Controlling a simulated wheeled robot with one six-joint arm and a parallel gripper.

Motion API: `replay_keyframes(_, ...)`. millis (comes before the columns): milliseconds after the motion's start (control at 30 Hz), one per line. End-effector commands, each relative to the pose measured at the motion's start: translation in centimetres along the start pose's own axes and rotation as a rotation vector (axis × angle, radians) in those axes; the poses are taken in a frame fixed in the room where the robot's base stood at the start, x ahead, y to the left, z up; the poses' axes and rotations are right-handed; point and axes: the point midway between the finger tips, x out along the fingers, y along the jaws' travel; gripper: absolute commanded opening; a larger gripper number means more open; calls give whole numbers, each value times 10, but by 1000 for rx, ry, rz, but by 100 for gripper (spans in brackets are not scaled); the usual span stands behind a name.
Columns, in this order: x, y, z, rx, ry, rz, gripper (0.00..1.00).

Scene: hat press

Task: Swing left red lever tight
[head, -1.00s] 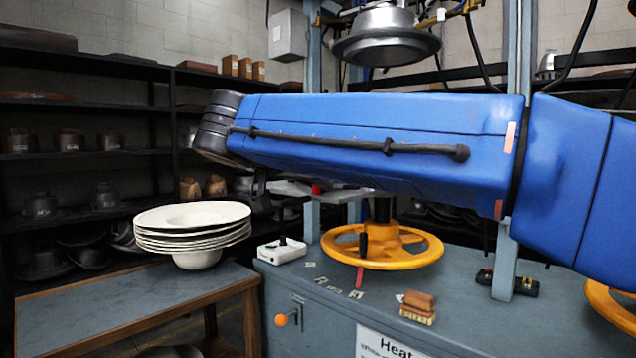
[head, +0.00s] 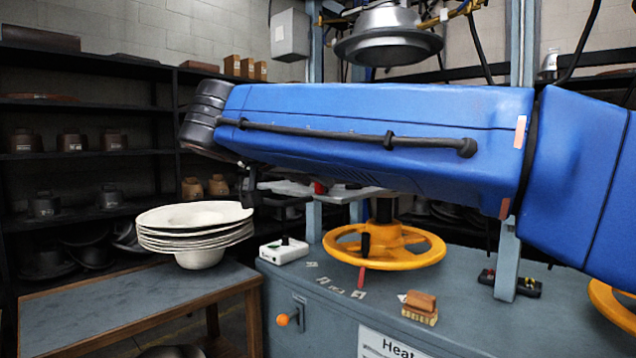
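A small red part (head: 319,188), possibly the left red lever, shows just under my blue forearm, by a pale flat plate (head: 350,194) of the press. Most of it is hidden by the arm, so its angle and tightness cannot be read. My gripper (head: 248,190) is a small dark shape hanging under the left end of the arm. It is left of the red part and overlaps the right brim edge of the white hat stack in the picture; contact cannot be told. Its fingers are too dark and small to show open or shut.
The stack of white hats (head: 195,255) stands on the wooden-edged table (head: 90,310) at left. A yellow handwheel (head: 384,258), a white control box (head: 283,251) and a brown block (head: 420,303) are on the press cabinet. A metal dome (head: 388,45) hangs above my arm.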

Motion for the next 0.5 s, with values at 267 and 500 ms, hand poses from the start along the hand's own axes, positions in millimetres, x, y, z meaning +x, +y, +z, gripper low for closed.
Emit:
replay_keyframes(267, -53, -1, 0, 0, 0, -4, 35)
replay_keyframes(500, -98, -1, 0, 0, 0, -3, 35)
